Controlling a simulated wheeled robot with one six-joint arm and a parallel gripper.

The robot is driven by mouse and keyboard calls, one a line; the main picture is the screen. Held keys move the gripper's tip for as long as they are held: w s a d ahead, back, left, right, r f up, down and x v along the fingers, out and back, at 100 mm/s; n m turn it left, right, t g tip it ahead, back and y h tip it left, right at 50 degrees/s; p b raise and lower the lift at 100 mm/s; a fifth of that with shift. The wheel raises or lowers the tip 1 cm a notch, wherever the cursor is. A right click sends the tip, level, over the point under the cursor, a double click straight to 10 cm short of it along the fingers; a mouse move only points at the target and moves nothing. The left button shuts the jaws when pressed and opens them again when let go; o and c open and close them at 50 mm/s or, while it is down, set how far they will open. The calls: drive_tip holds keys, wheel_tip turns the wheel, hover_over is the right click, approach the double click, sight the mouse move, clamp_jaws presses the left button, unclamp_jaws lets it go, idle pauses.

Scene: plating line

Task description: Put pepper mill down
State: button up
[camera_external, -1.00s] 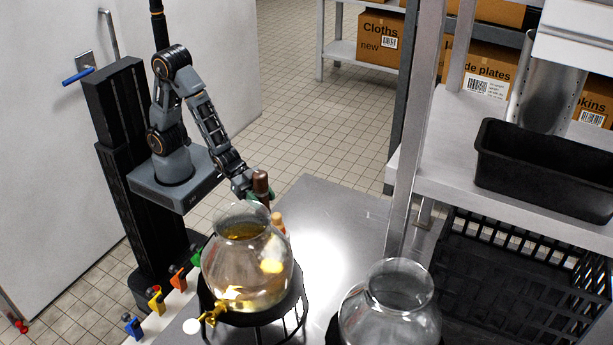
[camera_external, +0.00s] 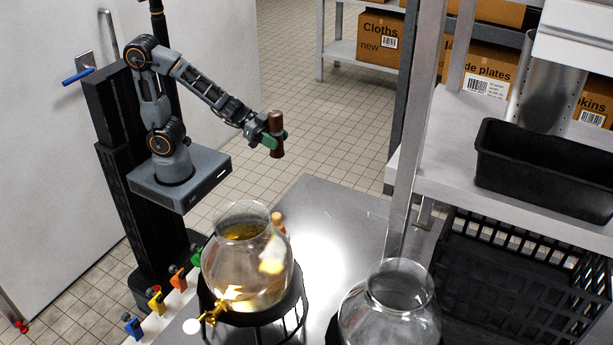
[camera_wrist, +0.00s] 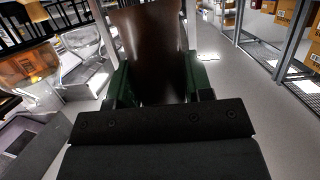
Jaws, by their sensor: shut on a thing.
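The pepper mill is dark brown and stands nearly upright in the external view (camera_external: 276,122). My gripper (camera_external: 270,139), with green fingers, is shut on it and holds it in the air, above and behind the steel table (camera_external: 335,215). In the wrist view the pepper mill (camera_wrist: 150,50) fills the top middle between the green fingers (camera_wrist: 155,85). Its lower end is partly hidden by the gripper in that view.
A glass dispenser (camera_external: 247,265) with a gold tap stands on a black stand on the table. A second glass jar (camera_external: 392,305) is at the front. A small light-brown bottle-like item (camera_external: 278,220) stands behind the dispenser. A shelf with a black bin (camera_external: 545,175) is on the right.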

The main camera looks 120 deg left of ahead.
drive_tip(key=shift+s+a+f+y, duration=0.15)
drive_tip(key=shift+s+a+f, duration=0.1)
drive_tip(key=shift+s, duration=0.3)
drive_tip(key=shift+s+a+f+y, duration=0.15)
drive_tip(key=shift+s+f, duration=0.1)
drive_tip(key=shift+s, duration=0.25)
drive_tip(key=w+a+f, duration=0.1)
drive_tip(key=w+f, duration=0.7)
drive_tip(key=w, duration=0.1)
drive_tip(key=w+a+f, duration=0.1)
drive_tip(key=w+f, duration=0.2)
drive_tip(key=w, duration=0.1)
drive_tip(key=shift+w+a+f, duration=0.35)
drive_tip(key=shift+w+f, duration=0.05)
drive_tip(key=shift+f, duration=0.4)
drive_tip(key=shift+f+b, duration=0.1)
drive_tip(key=shift+b, duration=0.3)
